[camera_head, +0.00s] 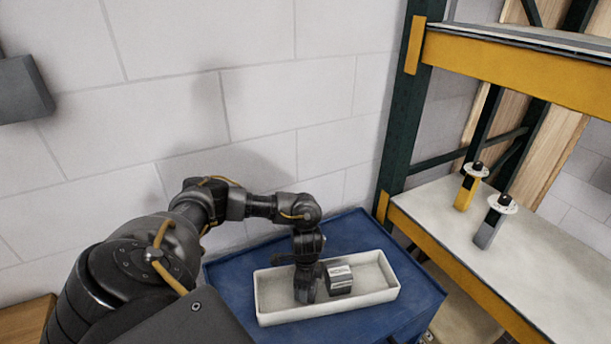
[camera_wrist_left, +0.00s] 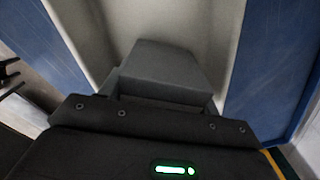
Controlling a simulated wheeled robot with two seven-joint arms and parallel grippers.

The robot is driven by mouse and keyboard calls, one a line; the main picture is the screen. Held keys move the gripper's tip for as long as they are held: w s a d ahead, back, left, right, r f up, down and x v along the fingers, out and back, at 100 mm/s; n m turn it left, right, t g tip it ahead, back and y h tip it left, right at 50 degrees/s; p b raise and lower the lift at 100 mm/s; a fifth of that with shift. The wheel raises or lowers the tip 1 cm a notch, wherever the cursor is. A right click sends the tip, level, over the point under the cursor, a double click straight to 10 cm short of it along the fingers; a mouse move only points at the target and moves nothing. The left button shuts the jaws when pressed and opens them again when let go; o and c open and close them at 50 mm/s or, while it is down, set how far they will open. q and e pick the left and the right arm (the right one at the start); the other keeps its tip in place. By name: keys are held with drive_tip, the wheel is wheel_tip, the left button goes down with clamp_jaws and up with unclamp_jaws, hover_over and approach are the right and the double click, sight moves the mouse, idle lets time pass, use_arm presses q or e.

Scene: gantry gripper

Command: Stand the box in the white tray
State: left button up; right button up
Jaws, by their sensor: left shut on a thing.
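The white tray (camera_head: 381,294) is long and shallow and lies on a blue surface. The box (camera_head: 340,281) is small and grey with a paler top. It is inside the tray's outline, near the middle; I cannot tell whether it touches the tray floor. My left gripper (camera_head: 311,284) points down over the tray and is shut on the box from its left side. In the left wrist view the grey box (camera_wrist_left: 165,68) sits just beyond the gripper body, with the pale tray (camera_wrist_left: 203,28) behind it. The fingertips are hidden there. My right gripper is not in view.
The blue cart top (camera_head: 349,229) surrounds the tray. At right, a rack with a dark green post (camera_head: 405,120) and yellow beams carries a yellow tool (camera_head: 467,190) and a grey tool (camera_head: 491,222) on its pale shelf. A block wall stands behind. The tray's right end is empty.

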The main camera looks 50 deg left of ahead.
use_arm(q)
drive_tip(key=shift+w+f, duration=0.1)
drive_tip(key=shift+f, duration=0.5)
drive_tip(key=shift+f, duration=0.2)
drive_tip(key=o, duration=1.2)
drive_tip(key=shift+c, duration=0.2)
wheel_tip(320, 180, up, 12)
drive_tip(key=shift+r+p, duration=0.2)
drive_tip(key=shift+p, duration=0.55)
